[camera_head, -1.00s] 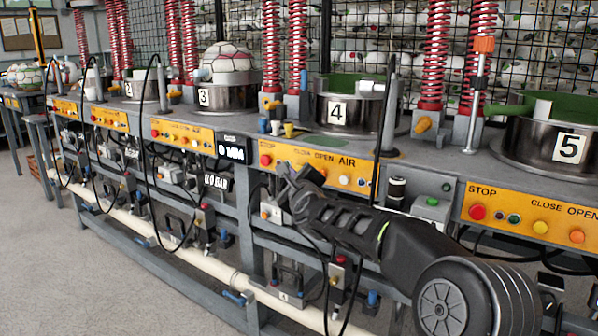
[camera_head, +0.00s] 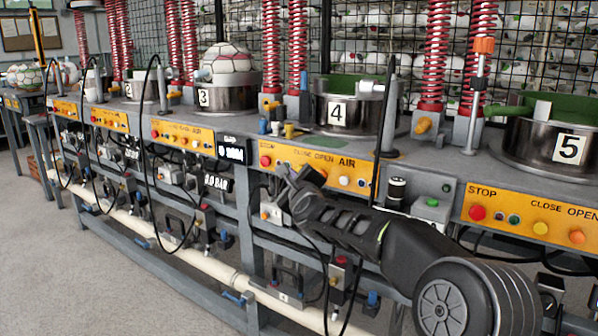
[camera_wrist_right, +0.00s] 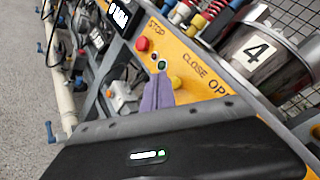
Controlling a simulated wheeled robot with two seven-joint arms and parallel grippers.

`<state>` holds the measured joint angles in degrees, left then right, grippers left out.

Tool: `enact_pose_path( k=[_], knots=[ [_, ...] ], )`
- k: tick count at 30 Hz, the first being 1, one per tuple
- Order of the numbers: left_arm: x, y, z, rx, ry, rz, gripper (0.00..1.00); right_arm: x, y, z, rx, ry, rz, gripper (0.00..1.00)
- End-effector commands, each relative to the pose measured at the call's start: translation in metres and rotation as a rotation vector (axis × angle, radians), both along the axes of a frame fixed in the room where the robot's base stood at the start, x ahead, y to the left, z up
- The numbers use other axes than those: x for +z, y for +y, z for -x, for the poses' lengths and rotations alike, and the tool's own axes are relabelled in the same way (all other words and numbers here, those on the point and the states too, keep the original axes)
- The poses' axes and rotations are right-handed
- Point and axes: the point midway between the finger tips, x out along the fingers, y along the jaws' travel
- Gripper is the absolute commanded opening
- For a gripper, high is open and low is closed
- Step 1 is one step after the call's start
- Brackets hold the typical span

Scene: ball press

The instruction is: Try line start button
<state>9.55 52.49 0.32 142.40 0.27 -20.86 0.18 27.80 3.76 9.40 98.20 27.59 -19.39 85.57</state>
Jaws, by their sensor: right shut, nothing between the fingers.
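The station 4 panel (camera_head: 330,168) is yellow, with a red STOP button (camera_head: 265,160) at its left end. In the wrist view the panel shows the red STOP button (camera_wrist_right: 142,43), a small green button (camera_wrist_right: 162,66) and a yellow button (camera_wrist_right: 177,83). My right gripper (camera_head: 284,170) is shut and empty in front of this panel. In the wrist view its fingertips (camera_wrist_right: 160,78) overlap the panel just below the green button; I cannot tell whether they touch it. No label reading line start is legible. My left gripper is not in view.
A grey box with a green button (camera_head: 432,202) sits between the panels of stations 4 and 5. Black hoses (camera_head: 375,160) and valves hang around the bench front. A cream pipe (camera_head: 215,268) runs low along it. The floor (camera_head: 90,290) at left is clear.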

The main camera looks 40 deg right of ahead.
Motion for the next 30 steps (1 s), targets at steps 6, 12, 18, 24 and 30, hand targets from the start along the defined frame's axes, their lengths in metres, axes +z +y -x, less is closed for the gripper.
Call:
enact_pose_path(
  k=[6, 12, 18, 24, 30],
  knots=[
    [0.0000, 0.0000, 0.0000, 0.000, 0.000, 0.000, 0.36, 0.0000, 0.0000, 0.0000, 0.000, 0.000, 0.000, 0.00],
    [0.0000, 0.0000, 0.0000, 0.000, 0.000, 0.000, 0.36, 0.0000, 0.0000, 0.0000, 0.000, 0.000, 0.000, 0.00],
    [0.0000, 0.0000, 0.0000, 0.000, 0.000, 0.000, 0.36, 0.0000, 0.0000, 0.0000, 0.000, 0.000, 0.000, 0.00],
    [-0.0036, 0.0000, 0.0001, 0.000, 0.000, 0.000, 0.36, -0.0007, -0.0033, -0.0010, -0.001, -0.001, 0.000, 0.00],
    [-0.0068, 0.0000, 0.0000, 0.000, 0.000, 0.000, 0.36, 0.0000, -0.0081, -0.0024, -0.001, -0.001, 0.000, 0.00]
  ],
)
